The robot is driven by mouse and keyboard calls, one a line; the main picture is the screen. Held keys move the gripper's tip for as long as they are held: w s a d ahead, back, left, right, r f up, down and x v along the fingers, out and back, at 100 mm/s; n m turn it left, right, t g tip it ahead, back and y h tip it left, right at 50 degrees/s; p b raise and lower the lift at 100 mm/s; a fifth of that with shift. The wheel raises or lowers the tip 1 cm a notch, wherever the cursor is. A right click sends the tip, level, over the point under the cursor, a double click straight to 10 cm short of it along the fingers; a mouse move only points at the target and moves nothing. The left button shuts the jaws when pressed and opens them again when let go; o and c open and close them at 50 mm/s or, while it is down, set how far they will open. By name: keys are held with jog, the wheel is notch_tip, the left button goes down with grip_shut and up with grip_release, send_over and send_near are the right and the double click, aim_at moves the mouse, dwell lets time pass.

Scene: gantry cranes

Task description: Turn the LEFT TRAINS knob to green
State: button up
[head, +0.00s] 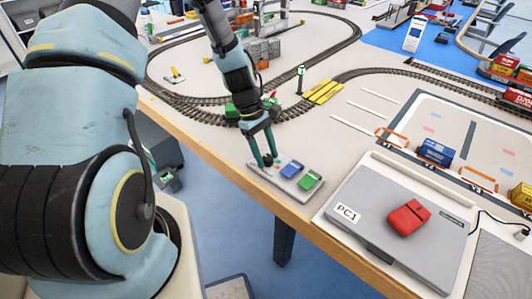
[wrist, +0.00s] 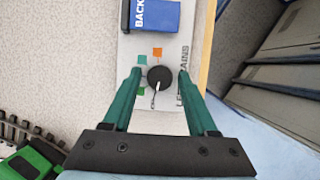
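The LEFT TRAINS knob (wrist: 160,78) is black and round in the wrist view, on a light grey control panel (wrist: 170,120). Its pale pointer line runs toward the bottom of the picture, slightly left. An orange square (wrist: 157,52) lies above the knob, and a green square (wrist: 142,60) lies at its upper left. Another greenish patch is partly hidden by the left finger. My gripper (wrist: 159,74) is open, with one green finger on each side of the knob and visible gaps to it. In the head view my gripper (head: 264,164) reaches down at the panel's left end, hiding the knob.
On the panel (head: 300,194), a blue block (head: 291,169) and a green block (head: 310,179) sit right of my gripper. The table edge runs close in front. Train tracks (head: 205,108) and a green train (head: 233,110) lie behind. A grey laptop (head: 385,225) stands at right.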

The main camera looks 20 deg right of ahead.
grip_shut()
dwell(0.5)
jog(key=m, duration=0.2)
jog(key=m+y, duration=0.1)
jog(key=m, duration=0.1)
jog(key=shift+d+y, duration=0.15)
jog(key=shift+y, duration=0.15)
jog(key=shift+w+m+y, duration=0.1)
jog(key=shift+m+y, duration=0.5)
jog(key=shift+m, duration=1.2)
jog(key=shift+o, duration=1.3)
grip_release()
jog(key=shift+g, duration=0.3)
